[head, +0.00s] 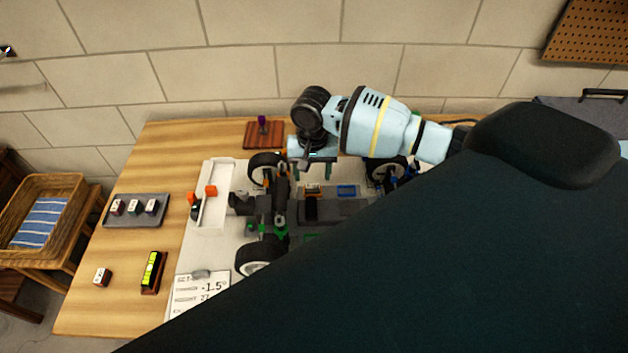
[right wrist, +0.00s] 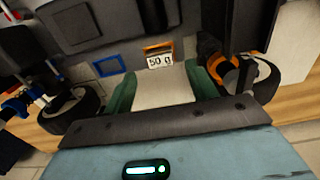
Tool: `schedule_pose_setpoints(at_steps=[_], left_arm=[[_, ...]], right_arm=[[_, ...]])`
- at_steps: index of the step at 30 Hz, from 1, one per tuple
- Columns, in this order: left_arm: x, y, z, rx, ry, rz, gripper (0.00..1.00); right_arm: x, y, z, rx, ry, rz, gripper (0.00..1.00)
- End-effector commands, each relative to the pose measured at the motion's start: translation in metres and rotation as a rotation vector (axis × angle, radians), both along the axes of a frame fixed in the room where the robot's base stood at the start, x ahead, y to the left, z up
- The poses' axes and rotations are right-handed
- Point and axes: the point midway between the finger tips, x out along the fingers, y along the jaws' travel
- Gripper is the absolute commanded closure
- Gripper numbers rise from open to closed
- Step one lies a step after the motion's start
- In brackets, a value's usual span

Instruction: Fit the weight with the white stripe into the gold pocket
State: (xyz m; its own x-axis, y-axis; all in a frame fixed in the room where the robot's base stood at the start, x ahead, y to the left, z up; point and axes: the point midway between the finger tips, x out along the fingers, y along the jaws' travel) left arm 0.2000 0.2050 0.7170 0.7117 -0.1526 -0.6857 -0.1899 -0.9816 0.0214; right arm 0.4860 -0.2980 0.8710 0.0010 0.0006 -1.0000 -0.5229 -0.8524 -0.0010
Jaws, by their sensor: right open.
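The gold pocket (right wrist: 157,46) shows as an orange-gold frame in the car's chassis in the right wrist view. A small block with a white "50 g" face (right wrist: 160,61) sits at this pocket; I take it to be the weight. I cannot make out its stripe or tell how deep it sits. In the head view the gold pocket (head: 312,187) is small, with something pale at it. My right gripper (head: 312,170) is over the car's rear side, its green fingers (right wrist: 163,78) apart, with the block beyond the fingertips between them. My left gripper is not in view.
A blue-framed pocket (right wrist: 109,66) lies beside the gold one. Car wheels (head: 258,258) stand around the chassis. A grey tray (head: 126,222) holds several small blocks; another block (head: 102,277) and a yellow-green level (head: 151,269) lie nearby. My dark body hides the lower right.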

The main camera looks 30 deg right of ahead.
Motion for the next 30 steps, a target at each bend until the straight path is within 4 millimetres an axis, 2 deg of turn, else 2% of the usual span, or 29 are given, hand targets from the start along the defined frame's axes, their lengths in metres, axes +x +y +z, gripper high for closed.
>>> schedule_pose_setpoints(at_steps=[1,6,12,18,30], left_arm=[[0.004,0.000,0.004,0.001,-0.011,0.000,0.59],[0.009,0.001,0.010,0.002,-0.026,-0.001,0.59],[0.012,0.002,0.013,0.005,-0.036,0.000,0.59],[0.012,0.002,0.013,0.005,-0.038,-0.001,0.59],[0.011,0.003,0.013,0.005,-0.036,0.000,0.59]], right_arm=[[0.002,0.000,0.016,0.001,-0.009,0.001,0.43],[0.001,0.000,0.048,0.001,-0.008,0.001,0.43],[0.000,0.000,0.070,0.001,-0.003,-0.001,0.43],[0.000,0.000,0.077,0.000,0.001,0.000,0.43],[0.000,0.000,0.077,0.001,0.001,0.000,0.43]])
